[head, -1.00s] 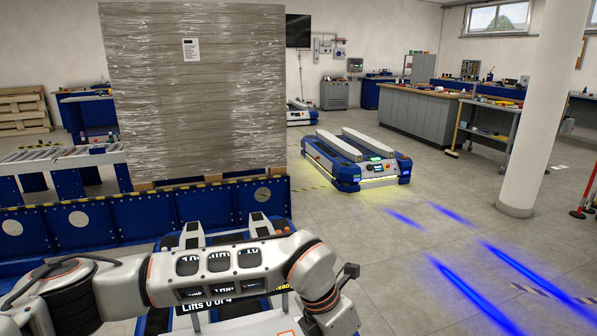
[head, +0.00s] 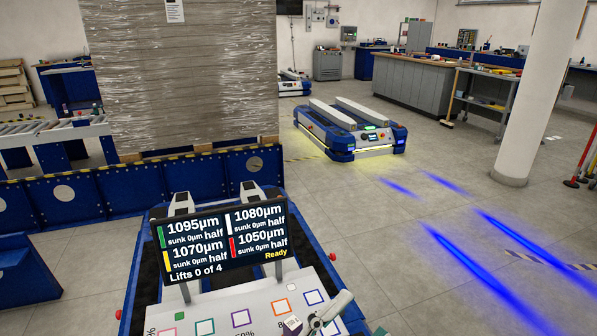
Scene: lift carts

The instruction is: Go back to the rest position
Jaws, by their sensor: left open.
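Only a small pale piece with a dark joint shows at the bottom edge, and I take it for part of my left gripper (head: 328,313). It is over the right side of the white board (head: 262,308) and holds nothing that I can see; most of it is out of frame or hard to make out. A small pale cube (head: 292,323) is just left of it. The board bears coloured square outlines and stands below a black display (head: 227,240), which reads "Lifts 0 of 4" and "Ready". My right gripper is not in view.
A blue lift cart (head: 350,130) stands on open floor ahead, to the left of a white pillar (head: 532,95). A tall wrapped stack (head: 185,85) rises behind a blue barrier (head: 120,190).

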